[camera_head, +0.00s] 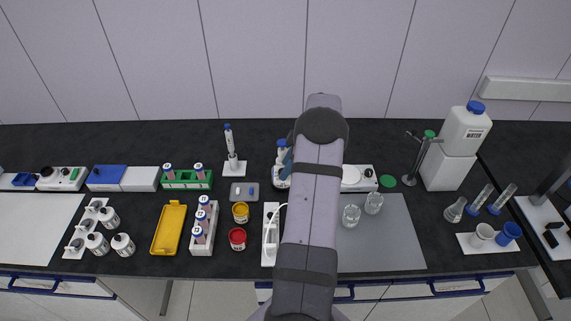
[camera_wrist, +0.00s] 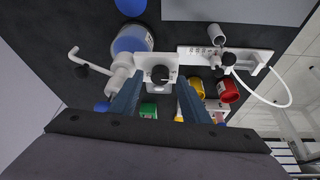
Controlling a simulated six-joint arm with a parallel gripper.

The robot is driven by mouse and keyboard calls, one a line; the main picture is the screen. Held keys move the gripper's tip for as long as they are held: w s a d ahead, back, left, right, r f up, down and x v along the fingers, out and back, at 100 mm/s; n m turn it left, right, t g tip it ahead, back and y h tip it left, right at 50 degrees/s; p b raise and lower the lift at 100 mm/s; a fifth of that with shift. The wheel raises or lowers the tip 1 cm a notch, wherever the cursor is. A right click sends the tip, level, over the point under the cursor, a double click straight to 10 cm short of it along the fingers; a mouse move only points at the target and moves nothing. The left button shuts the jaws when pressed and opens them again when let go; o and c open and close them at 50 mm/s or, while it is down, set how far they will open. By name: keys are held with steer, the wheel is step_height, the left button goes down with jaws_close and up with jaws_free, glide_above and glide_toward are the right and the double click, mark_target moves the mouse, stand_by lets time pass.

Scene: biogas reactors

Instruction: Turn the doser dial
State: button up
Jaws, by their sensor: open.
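The doser shows in the wrist view as a white body (camera_wrist: 146,62) with a round black dial (camera_wrist: 160,75) on its face. A blue bottle (camera_wrist: 133,40) and a white spout part (camera_wrist: 121,65) are beside the dial. My gripper (camera_wrist: 158,88) is open, its two blue fingers on either side of the dial in this view. The dial appears just beyond or between the fingertips; I cannot tell whether they touch it. In the head view the doser (camera_head: 281,153) is partly hidden by my arm, and its dial is not visible.
A white stand with a tube (camera_wrist: 225,55), a yellow jar (camera_wrist: 196,86) and a red jar (camera_wrist: 229,91) are near the doser. In the head view, a small grey device (camera_head: 244,193) is left of it and a stirrer plate (camera_head: 358,178) right. A grey mat (camera_head: 395,245) has clear room.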

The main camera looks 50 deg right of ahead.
steer(key=shift+w+a+f, duration=0.15)
steer(key=shift+w+f, duration=0.05)
steer(key=shift+f, duration=0.35)
steer(key=c, duration=1.1)
steer(key=shift+o, duration=0.2)
